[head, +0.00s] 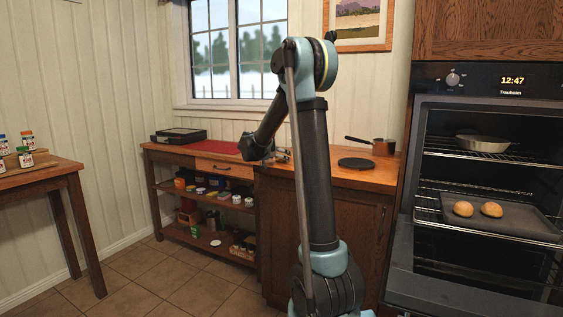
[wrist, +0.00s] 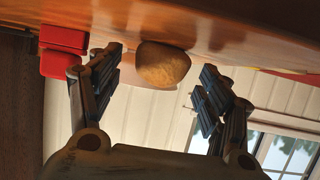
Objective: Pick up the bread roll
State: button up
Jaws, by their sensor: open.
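A round brown bread roll (wrist: 163,66) shows in the wrist view against the wooden surface (wrist: 235,28), with a pale flat patch beside it. My gripper (wrist: 160,64) is open, one finger on each side of the roll, with a visible gap on both sides. In the head view my gripper (head: 281,156) is small and partly hidden behind my arm, over the counter (head: 335,176); the roll there cannot be made out. Two more bread rolls (head: 463,209) (head: 491,209) sit on a dark baking tray (head: 525,222) in the open oven.
A red object (wrist: 63,50) lies beside the left finger in the wrist view. On the counter are a copper pan (head: 384,147) and a dark round plate (head: 356,163). The open oven door (head: 450,265) juts out at right. Floor at left is clear.

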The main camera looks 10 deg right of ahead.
jog(key=shift+w+d+f, duration=0.1)
jog(key=shift+d, duration=0.05)
jog(key=shift+c, duration=0.2)
jog(key=c, duration=0.8)
